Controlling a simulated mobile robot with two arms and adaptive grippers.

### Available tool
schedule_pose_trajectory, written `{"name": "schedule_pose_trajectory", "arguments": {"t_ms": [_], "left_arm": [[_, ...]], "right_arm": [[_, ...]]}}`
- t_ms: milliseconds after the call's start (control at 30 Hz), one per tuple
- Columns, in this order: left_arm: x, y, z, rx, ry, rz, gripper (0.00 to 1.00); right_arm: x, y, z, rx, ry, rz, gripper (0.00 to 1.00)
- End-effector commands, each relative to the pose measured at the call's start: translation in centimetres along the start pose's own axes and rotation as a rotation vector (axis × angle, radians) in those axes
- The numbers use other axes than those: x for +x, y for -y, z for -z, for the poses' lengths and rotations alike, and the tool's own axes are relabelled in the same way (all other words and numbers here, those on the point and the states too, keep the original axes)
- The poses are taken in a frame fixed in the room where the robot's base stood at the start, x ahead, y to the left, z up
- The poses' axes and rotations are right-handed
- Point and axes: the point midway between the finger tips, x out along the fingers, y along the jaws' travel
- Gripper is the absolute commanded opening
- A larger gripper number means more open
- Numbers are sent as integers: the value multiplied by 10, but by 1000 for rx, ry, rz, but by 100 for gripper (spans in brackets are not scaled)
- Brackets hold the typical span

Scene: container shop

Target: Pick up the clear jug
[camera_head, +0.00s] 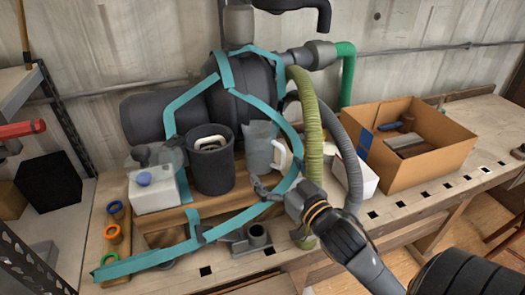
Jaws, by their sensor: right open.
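The clear jug (259,150) stands upright on the wooden stand in the middle of the bench. It is translucent grey with a pale handle on its right side. My right gripper (277,178) reaches in from the lower right. It is open, with its fingers just below and in front of the jug's handle side. I cannot tell whether a finger touches the jug, and nothing shows between the fingers. My left gripper is out of view.
A dark grey bucket (212,168) stands close left of the jug, with a white box (153,190) beyond. A cardboard box (433,155) sits farther right.

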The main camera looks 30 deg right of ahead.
Motion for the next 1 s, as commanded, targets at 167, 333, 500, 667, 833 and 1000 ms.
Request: {"name": "schedule_pose_trajectory", "arguments": {"t_ms": [167, 333, 500, 667, 833, 1000], "left_arm": [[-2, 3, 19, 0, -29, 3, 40], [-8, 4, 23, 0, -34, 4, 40], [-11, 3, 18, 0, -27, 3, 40], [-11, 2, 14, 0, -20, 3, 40], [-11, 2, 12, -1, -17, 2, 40], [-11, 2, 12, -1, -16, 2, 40]], "right_arm": [[9, 0, 1, -1, 0, 0, 99], [31, 1, 4, -2, -1, -1, 99], [52, 2, 4, -1, 0, 0, 99], [58, 2, 2, -1, 1, -1, 99], [58, 2, 2, -1, 1, 0, 99], [57, 2, 2, -1, 1, 0, 64]]}}
